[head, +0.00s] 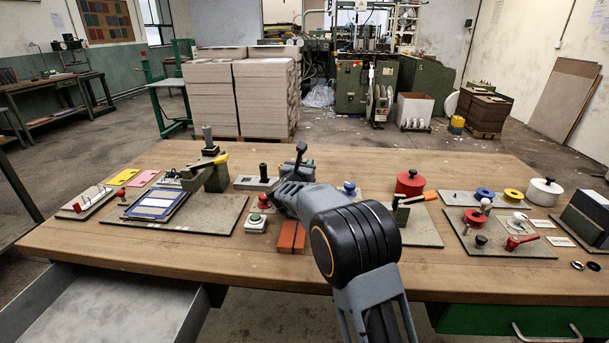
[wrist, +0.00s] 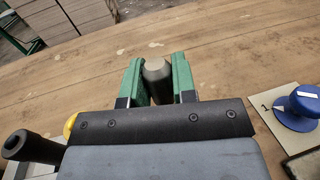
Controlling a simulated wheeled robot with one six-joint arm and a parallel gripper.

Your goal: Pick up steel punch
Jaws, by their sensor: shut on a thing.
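The steel punch (wrist: 157,72) is a short cylinder with a dark side and a pale grey end, seen in the wrist view. It is between the green fingers of my gripper (wrist: 156,85), which are shut on it. In the head view my gripper (head: 299,162) is over the middle of the wooden bench, and my own arm hides part of it. The punch's lower part is hidden, and I cannot tell how far it is from the bench top.
A black post on a grey block (head: 263,176) stands left of my gripper. A blue knob (head: 349,187) on a small plate is to its right; it also shows in the wrist view (wrist: 300,101). An orange block (head: 291,237) lies in front. Bare wood lies beyond the gripper.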

